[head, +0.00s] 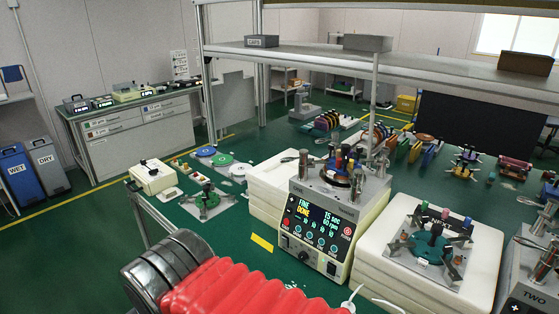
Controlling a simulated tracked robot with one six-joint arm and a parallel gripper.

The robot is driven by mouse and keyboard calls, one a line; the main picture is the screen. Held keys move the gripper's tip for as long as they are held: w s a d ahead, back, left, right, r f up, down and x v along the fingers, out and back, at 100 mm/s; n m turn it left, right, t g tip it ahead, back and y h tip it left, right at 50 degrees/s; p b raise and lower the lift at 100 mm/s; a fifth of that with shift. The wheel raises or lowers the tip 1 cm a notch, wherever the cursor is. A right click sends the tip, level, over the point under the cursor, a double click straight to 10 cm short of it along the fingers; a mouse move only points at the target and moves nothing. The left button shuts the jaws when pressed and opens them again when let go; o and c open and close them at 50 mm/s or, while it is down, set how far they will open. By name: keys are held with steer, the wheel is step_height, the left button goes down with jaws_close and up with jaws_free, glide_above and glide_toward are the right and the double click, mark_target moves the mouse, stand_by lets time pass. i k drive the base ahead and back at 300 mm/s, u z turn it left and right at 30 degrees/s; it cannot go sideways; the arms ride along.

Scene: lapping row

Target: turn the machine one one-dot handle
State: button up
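The machine with a lit front panel (314,222) stands at the middle of the bench; I take it to be machine one, since another machine at the lower right is marked TWO. Its screen reads FINE, DONE, 15 sec and 60 rpm. On its top are a dark round plate, posts with red, yellow and blue caps (339,160), and metal levers at the sides. The dots on its handles are too small to tell. My gripper is not in view; only my red-sleeved arm shows at the bottom, in front of the machine.
Machine two (527,292) is cut off at the lower right. A white block (390,243) carrying a green-plated fixture (433,244) stands between them. A shelf (420,62) on a metal post (372,105) overhangs the bench. A white box (153,178) sits left.

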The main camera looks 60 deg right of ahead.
mark_target(303, 160)
steer(key=u, duration=0.05)
steer(key=i, duration=0.95)
steer(key=z, duration=0.05)
